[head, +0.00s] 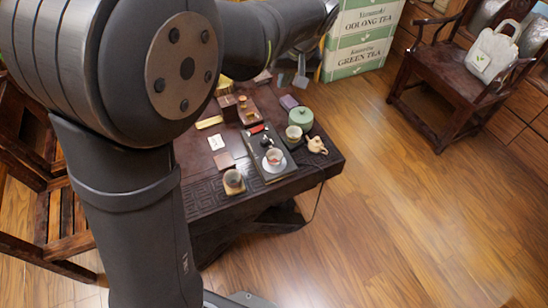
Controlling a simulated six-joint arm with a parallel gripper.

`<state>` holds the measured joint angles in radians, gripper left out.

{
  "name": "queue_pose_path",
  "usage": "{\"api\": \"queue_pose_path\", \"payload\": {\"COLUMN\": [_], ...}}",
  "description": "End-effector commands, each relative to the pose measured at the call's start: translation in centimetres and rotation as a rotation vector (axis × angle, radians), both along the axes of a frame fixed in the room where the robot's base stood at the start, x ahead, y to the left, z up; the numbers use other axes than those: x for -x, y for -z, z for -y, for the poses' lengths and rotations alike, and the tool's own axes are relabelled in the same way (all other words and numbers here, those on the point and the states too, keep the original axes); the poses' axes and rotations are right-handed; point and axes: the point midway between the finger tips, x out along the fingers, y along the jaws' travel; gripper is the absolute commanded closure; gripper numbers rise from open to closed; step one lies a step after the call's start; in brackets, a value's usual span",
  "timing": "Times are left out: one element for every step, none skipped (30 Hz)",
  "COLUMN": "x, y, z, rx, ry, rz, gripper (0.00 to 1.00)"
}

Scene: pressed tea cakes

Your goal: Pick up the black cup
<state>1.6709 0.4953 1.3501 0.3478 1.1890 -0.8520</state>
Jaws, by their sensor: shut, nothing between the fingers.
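A small black object (265,141) sits on the dark tea tray (282,176) near the table's right end; it may be the black cup, but it is too small to be sure. My gripper (291,80) is beyond the back of the tea table in the picture, well above and behind the cups. It is small in view, shut and empty, apart from all the tea things.
Tea boxes (360,42) stand behind.

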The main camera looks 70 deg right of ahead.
Motion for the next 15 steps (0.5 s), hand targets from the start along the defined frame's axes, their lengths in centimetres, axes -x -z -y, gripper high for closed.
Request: {"api": "queue_pose_path", "payload": {"x": [0.00,0.00,0.00,0.00,0.00,0.00,0.00,0.00,0.00,0.00,0.00,0.00,0.00,0.00,0.00], "y": [0.00,0.00,0.00,0.00,0.00,0.00,0.00,0.00,0.00,0.00,0.00,0.00,0.00,0.00,0.00], "z": [0.00,0.00,0.00,0.00,0.00,0.00,0.00,0.00,0.00,0.00,0.00,0.00,0.00,0.00,0.00], "rx": [0.000,0.000,0.000,0.000,0.000,0.000,0.000,0.000,0.000,0.000,0.000,0.000,0.000,0.000,0.000], "ry": [0.000,0.000,0.000,0.000,0.000,0.000,0.000,0.000,0.000,0.000,0.000,0.000,0.000,0.000,0.000], "rz": [0.000,0.000,0.000,0.000,0.000,0.000,0.000,0.000,0.000,0.000,0.000,0.000,0.000,0.000,0.000], "gripper": [1.00,1.00,1.00,1.00,1.00,1.00,1.00,1.00,1.00,1.00,1.00,1.00,1.00,1.00,0.98]}}
